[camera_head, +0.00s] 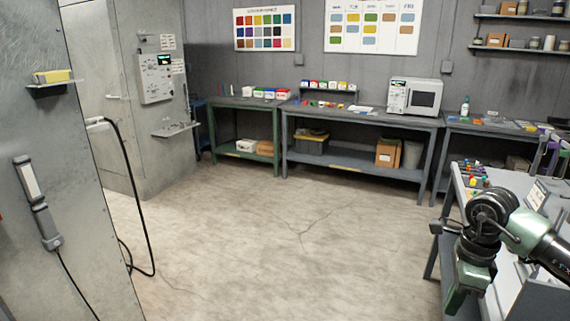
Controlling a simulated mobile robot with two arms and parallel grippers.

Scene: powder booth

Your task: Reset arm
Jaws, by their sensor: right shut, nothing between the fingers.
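My right arm comes in from the right edge, green and black, in the head view. Its right gripper (462,294) hangs at the lower right, pointing down beside the near right-hand bench (452,196). It is shut with nothing held. My left gripper and left arm are not in the picture.
Workbenches (350,183) stand along the back wall with a microwave-like oven (414,97). A metal booth (130,60) fills the left side. A black hose (140,215) hangs to the floor there. The concrete floor (285,240) in the middle is clear.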

